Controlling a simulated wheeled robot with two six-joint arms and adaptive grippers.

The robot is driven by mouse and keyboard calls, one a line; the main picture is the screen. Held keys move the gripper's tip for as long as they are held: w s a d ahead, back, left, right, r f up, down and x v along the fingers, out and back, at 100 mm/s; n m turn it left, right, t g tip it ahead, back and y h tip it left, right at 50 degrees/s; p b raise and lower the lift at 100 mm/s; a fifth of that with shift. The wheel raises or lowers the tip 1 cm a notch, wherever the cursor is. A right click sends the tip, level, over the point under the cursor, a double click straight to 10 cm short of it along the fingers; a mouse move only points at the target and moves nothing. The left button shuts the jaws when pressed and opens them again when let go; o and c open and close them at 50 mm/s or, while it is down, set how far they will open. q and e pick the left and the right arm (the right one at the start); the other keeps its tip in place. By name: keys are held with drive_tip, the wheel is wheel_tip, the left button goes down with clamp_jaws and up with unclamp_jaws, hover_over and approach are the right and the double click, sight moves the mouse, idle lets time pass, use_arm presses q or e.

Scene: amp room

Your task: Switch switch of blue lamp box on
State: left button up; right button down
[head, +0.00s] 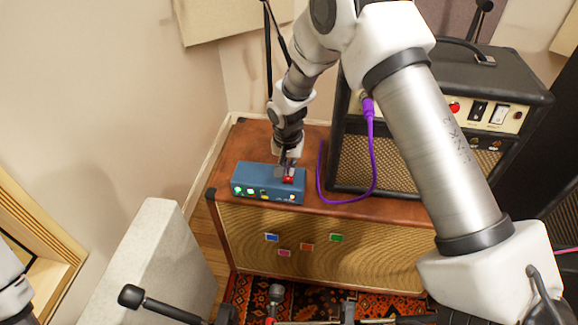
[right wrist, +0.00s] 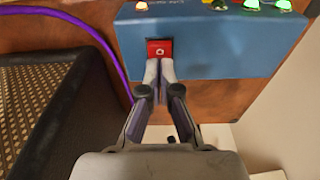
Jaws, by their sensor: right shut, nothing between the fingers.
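The blue lamp box (head: 255,176) sits on top of the brown speaker cabinet, with small lamps along its front. In the right wrist view the blue lamp box (right wrist: 215,48) shows green lamps and an orange one lit at the top edge. Its red switch (right wrist: 159,48) has a small pale round mark, and it also shows in the head view (head: 288,180). My right gripper (right wrist: 160,68) is shut and empty, its fingertips right at the lower edge of the red switch. I cannot tell whether they touch it. My left gripper is not in view.
The brown cabinet (head: 320,242) has coloured squares on its front. A black amplifier (head: 390,155) stands on it to the right, with a purple cable (head: 372,165) hanging beside the box. A pale panel (head: 160,265) stands at lower left, near black stands.

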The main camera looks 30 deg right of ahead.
wheel_tip(320, 180, up, 4)
drive_tip(key=p, duration=0.3)
drive_tip(key=shift+w, duration=0.15)
wheel_tip(320, 180, up, 10)
drive_tip(key=w+d, duration=0.1)
drive_tip(key=shift+f+b, duration=0.2)
drive_tip(key=shift+b, duration=0.25)
drive_tip(key=shift+f, duration=0.1)
